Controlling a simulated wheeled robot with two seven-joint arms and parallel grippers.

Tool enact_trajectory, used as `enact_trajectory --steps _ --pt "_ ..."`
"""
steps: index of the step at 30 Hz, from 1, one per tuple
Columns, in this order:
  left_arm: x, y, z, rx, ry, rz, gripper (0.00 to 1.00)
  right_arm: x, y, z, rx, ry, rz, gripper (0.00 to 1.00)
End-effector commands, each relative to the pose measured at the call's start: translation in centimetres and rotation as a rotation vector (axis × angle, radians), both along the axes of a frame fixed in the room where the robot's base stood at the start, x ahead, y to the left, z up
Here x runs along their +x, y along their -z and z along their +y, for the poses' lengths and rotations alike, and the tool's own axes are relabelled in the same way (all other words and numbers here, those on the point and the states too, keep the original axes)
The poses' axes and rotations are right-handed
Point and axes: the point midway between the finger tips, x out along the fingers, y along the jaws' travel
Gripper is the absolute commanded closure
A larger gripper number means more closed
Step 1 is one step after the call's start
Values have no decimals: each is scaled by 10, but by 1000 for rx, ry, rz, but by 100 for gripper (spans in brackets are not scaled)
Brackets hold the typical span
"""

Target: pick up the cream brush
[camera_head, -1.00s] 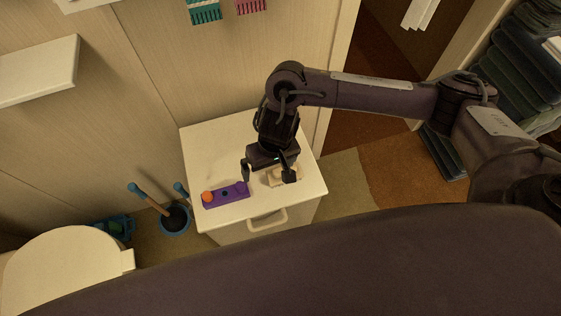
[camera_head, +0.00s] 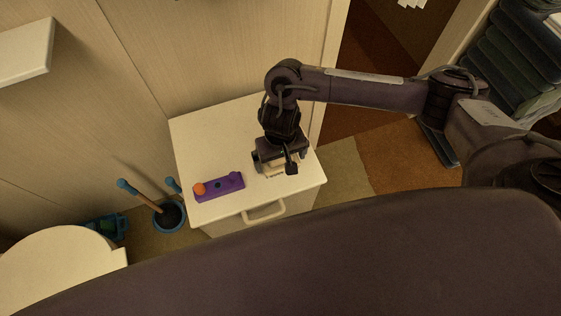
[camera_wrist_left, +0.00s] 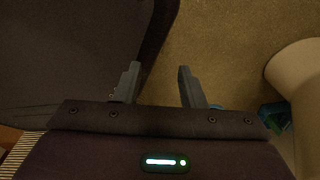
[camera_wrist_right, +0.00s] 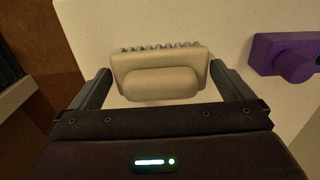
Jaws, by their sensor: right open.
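The cream brush (camera_wrist_right: 160,78) lies on the white cabinet top (camera_wrist_right: 210,25), its rounded handle up and a row of bristles showing along its far edge. In the right wrist view it sits between the two fingers of my right gripper (camera_wrist_right: 160,85), which is open with a finger near each end. In the head view my right gripper (camera_head: 275,166) is low over the cabinet top and hides part of the brush (camera_head: 283,170). My left gripper (camera_wrist_left: 158,85) is open and empty over the floor, away from the cabinet.
A purple block with an orange knob (camera_head: 218,187) lies left of the brush on the cabinet top. The cabinet handle (camera_head: 264,211) juts out in front. A blue-rimmed pot with a brush (camera_head: 168,216) stands on the floor to the left. The wall rises behind the cabinet.

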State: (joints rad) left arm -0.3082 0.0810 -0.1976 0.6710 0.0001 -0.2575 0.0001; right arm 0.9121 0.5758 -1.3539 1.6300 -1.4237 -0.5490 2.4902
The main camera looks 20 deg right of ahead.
Motion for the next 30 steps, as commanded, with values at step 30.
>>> enact_trajectory --steps 30 --pt "-18 -35 4 2 2 11 64 2 -73 -1 -2 -2 -7 34"
